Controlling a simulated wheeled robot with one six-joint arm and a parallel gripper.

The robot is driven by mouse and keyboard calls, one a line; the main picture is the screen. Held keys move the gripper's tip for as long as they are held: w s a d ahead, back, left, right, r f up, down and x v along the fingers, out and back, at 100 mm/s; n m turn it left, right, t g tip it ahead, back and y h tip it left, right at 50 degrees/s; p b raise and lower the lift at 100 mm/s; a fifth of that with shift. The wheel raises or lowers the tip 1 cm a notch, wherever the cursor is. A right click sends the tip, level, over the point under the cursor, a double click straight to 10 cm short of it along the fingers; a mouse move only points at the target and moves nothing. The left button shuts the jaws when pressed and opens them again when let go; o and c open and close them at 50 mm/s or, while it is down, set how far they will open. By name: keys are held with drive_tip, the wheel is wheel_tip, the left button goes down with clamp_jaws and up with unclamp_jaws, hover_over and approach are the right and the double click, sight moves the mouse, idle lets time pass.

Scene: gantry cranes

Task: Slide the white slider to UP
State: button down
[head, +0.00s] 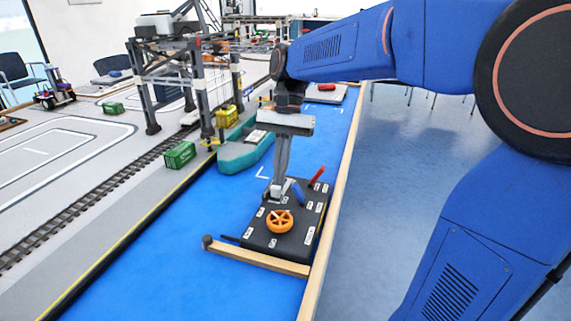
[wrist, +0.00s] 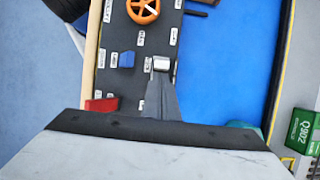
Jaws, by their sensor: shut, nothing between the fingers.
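The black control box (head: 292,238) lies on the blue surface and also shows in the wrist view (wrist: 128,80). My gripper (head: 278,192) points down over its far left part, with its fingers closed together. In the wrist view my fingertips (wrist: 161,76) meet a small pale block (wrist: 161,62), which looks like the white slider. The fingers partly cover it and its slot. I cannot tell whether they touch it. The white labels around it are too small to read.
The box also carries an orange wheel (head: 279,221), a blue handle (head: 298,192) and a red handle (head: 317,177). A wooden edge (head: 262,260) runs along the near side. A teal boat (head: 244,152) and a gantry crane (head: 200,90) stand beyond, to the left.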

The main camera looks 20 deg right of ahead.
drive_tip(key=shift+s+a+f, duration=0.1)
drive_tip(key=shift+s+a, duration=0.15)
drive_tip(key=shift+s, duration=0.1)
drive_tip(key=shift+w+d, duration=0.25)
drive_tip(key=shift+w, duration=0.2)
drive_tip(key=shift+w+d, duration=0.45)
drive_tip(key=shift+w, duration=0.2)
drive_tip(key=shift+w+d, duration=0.45)
drive_tip(key=shift+w, duration=0.15)
drive_tip(key=v, duration=1)
drive_tip(key=shift+d, duration=0.15)
idle(1.9)
